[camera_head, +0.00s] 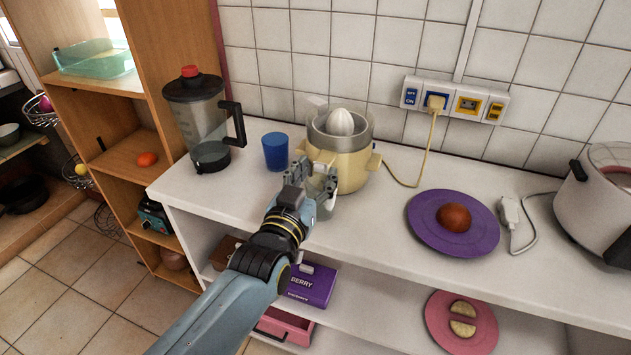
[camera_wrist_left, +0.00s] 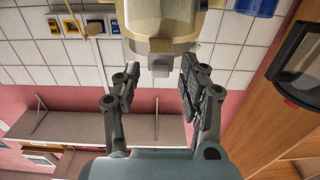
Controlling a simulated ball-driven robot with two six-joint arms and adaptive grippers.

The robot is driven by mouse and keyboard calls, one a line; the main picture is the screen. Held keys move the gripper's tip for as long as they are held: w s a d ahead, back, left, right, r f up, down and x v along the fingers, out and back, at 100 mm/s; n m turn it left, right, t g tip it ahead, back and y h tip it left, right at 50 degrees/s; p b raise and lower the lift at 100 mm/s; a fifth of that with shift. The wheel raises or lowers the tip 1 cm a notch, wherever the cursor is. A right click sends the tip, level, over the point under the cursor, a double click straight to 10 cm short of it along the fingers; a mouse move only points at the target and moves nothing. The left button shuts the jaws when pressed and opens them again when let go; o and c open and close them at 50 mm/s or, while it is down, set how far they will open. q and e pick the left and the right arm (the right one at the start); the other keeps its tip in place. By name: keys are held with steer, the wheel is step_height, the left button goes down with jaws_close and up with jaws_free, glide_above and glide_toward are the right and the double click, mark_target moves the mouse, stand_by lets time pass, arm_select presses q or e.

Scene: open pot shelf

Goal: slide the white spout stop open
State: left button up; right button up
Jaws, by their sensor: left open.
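I cannot clearly tell the white stop from the spout. My left gripper (camera_head: 322,186) is open in front of the juicer and hides its spout side in the head view. In the wrist view the left gripper (camera_wrist_left: 158,82) has its fingers on either side of the spout, apart from it. My right gripper is not in view.
A blue cup (camera_head: 275,151) and a blender (camera_head: 205,120) stand left of the juicer. A purple plate (camera_head: 478,235) with a brown round item lies to the right. The juicer's yellow cord (camera_head: 426,160) runs to the wall socket. A white cooker (camera_head: 597,205) stands far right.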

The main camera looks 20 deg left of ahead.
arm_select(q)
steer(key=shift+w, duration=0.2)
jaws_close()
stand_by(0.3)
steer(key=shift+a+r, duration=0.1)
